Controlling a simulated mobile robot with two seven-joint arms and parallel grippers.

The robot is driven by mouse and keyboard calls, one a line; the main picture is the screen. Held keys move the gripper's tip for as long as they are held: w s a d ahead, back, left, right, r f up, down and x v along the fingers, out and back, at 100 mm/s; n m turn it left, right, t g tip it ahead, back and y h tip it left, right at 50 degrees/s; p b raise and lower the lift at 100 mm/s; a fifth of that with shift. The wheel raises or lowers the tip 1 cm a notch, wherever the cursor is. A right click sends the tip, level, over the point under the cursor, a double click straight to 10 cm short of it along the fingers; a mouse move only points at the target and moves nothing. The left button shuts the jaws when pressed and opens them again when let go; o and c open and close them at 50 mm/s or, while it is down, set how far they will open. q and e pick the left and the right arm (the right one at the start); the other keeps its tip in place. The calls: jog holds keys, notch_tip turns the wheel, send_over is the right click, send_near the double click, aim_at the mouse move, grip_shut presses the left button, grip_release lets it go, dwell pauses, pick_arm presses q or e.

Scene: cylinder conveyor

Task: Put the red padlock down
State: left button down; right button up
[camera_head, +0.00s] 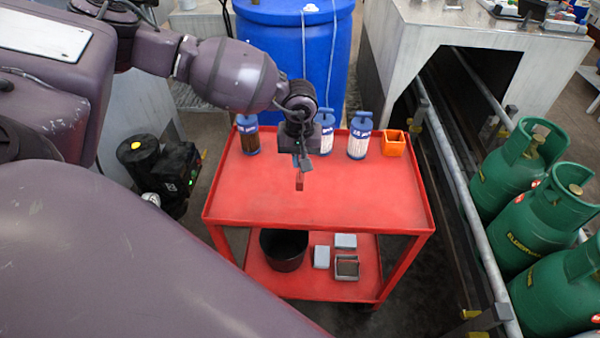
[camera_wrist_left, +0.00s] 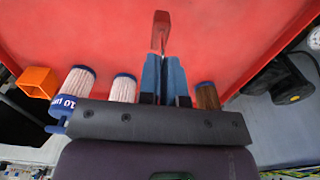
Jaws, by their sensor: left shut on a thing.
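The small red padlock (camera_head: 299,181) hangs from the tips of my left gripper (camera_head: 303,164) over the middle of the red cart top (camera_head: 350,202). In the left wrist view the padlock (camera_wrist_left: 161,32) shows between the blue fingertips of my left gripper (camera_wrist_left: 163,62), which are shut on it. Red surface fills the view behind it. I cannot tell whether the padlock touches the cart top or is a little above it. My right gripper is not in view.
Several blue-capped bottles (camera_head: 359,136) and an orange open box (camera_head: 394,143) stand along the cart's back edge. The cart top's front is clear. A black bucket (camera_head: 284,250) sits on the lower shelf. Green gas cylinders (camera_head: 520,235) stand at the right, a blue barrel (camera_head: 285,45) behind.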

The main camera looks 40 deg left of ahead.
pick_arm(q)
jog(key=shift+f, duration=0.85)
notch_tip(320, 180, down, 3)
jog(key=shift+f, duration=0.3)
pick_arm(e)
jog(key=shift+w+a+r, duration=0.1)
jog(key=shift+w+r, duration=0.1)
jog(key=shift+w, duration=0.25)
